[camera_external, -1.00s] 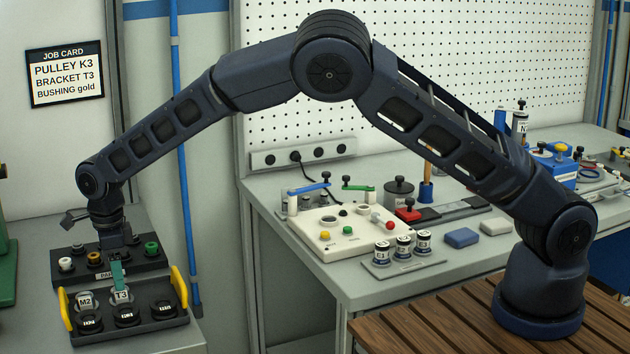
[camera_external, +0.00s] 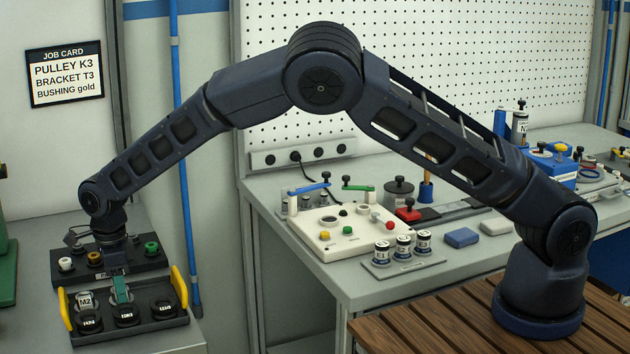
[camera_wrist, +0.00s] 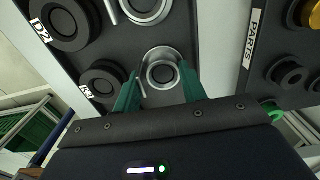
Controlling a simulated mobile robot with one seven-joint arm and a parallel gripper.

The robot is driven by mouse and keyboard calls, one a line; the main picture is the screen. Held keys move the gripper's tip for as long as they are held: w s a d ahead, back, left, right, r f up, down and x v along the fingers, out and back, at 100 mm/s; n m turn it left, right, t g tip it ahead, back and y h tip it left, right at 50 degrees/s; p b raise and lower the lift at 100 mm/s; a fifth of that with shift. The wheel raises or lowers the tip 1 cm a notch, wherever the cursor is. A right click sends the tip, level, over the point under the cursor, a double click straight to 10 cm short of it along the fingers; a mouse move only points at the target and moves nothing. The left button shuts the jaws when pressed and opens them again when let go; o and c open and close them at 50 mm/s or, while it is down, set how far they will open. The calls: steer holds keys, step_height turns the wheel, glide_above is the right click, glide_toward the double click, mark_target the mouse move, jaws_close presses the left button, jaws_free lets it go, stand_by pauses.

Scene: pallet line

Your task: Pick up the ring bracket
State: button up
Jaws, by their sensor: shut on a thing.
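The ring bracket (camera_wrist: 161,73), a silver ring on a round base, is between my gripper's (camera_wrist: 160,92) two green fingers in the wrist view. The fingers are shut on it from both sides. In the external view my gripper (camera_external: 121,290) is down in the black tray (camera_external: 180,322) with yellow handles, at the spot of the T3 bracket. There the fingers hide most of the bracket and its label. The bracket appears still down in the tray.
A second silver bracket marked M2 (camera_external: 85,300) stands to the left in the tray. Several black pulleys (camera_external: 126,315) line its front. Behind is the PARTS rack with white (camera_external: 66,264), gold (camera_external: 95,258) and green (camera_external: 152,248) bushings. A job card (camera_external: 65,76) hangs on the wall.

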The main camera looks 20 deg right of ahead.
step_height(320, 180, up, 20)
steer(key=w+d+r+m, duration=0.1)
steer(key=w+d+m, duration=0.2)
steer(key=w+d, duration=1.4)
steer(key=w+d+m, duration=0.3)
steer(key=w+d, duration=1)
steer(key=d, duration=0.8)
steer(key=w+d+m, duration=0.2)
steer(key=w+d, duration=0.1)
steer(key=d, duration=0.9)
steer(key=w+d+m, duration=0.2)
steer(key=d, duration=1.1)
steer(key=s+d+m, duration=0.2)
steer(key=d, duration=1)
steer(key=s+d+m, duration=0.2)
steer(key=d, duration=1)
steer(key=f, duration=1.9)
steer(key=shift+w+d+f, duration=0.1)
steer(key=shift+w+f, duration=0.05)
steer(key=shift+w, duration=0.05)
